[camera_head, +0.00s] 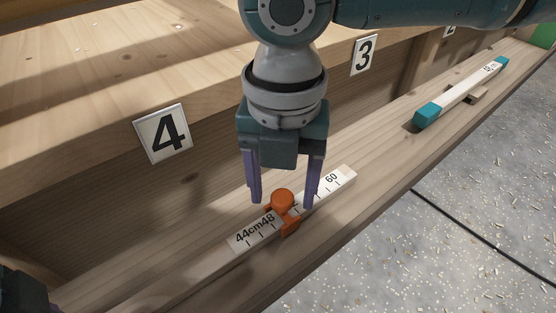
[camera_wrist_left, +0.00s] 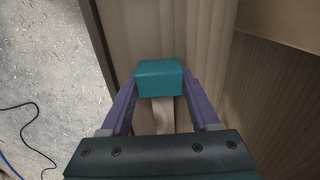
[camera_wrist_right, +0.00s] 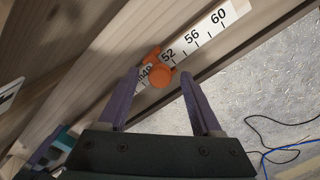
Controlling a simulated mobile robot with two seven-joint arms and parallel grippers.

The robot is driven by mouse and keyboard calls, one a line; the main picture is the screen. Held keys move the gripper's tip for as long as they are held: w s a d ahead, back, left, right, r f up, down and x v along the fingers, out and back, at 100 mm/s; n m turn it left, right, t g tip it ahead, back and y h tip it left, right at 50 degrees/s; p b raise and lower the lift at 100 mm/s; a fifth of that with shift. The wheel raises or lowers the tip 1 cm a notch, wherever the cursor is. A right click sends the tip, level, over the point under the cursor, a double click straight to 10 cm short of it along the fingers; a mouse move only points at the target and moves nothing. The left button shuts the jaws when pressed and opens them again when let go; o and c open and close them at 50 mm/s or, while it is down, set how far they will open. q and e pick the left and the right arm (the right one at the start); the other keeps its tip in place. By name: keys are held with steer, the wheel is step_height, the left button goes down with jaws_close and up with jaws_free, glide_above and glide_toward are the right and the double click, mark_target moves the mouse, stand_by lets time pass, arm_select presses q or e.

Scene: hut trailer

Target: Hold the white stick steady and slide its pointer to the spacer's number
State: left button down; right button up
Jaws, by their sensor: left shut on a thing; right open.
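The white stick (camera_head: 331,183) lies along the wooden ledge, its scale showing 44cm, 48 and 60. The orange pointer (camera_head: 283,201) sits across it just past 48; in the right wrist view the pointer (camera_wrist_right: 161,75) is between 48 and 52. My right gripper (camera_head: 283,200) is open above the pointer, fingers either side and apart from it. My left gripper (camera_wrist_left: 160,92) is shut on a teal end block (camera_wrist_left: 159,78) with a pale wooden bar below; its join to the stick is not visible. The spacer (camera_head: 468,91), white with teal ends, lies farther right; its number is too small to read.
Number plates 4 (camera_head: 163,134) and 3 (camera_head: 364,55) are on the shelf front behind the ledge. Past the ledge's edge lies a speckled floor with a black cable (camera_head: 470,240). The ledge between stick and spacer is clear.

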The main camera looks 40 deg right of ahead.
mark_target(282, 196)
step_height(282, 196, up, 12)
stand_by(0.5)
arm_select(q)
steer(key=shift+c, duration=0.2)
jaws_free()
steer(key=shift+r, duration=0.1)
